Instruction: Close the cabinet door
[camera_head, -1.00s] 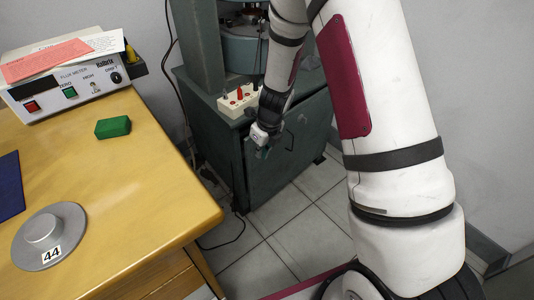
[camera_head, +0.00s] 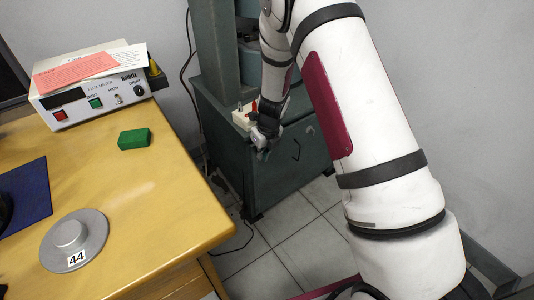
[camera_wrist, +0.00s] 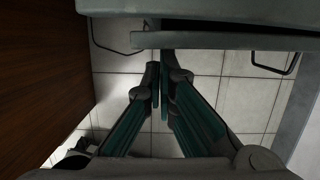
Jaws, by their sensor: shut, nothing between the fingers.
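The dark grey-green cabinet (camera_head: 240,172) stands on the floor below the magnet, behind my arm. Its door (camera_head: 306,170) is on the front face and has a dark handle (camera_head: 297,151). In the wrist view a grey strip, apparently the door's top edge (camera_wrist: 225,41), lies below the cabinet body (camera_wrist: 200,9) with a dark gap between, so the door looks slightly ajar. A black wire handle (camera_wrist: 276,64) shows at right. My gripper (camera_head: 263,155) is at the cabinet's front, left of the handle. Its fingertips (camera_wrist: 160,66) are together and empty; contact with the door cannot be told.
A wooden desk (camera_head: 150,215) fills the left, with a flux meter (camera_head: 90,100), a green block (camera_head: 134,139) and a grey disc (camera_head: 92,240) on it. Its dark side (camera_wrist: 40,60) shows in the wrist view.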

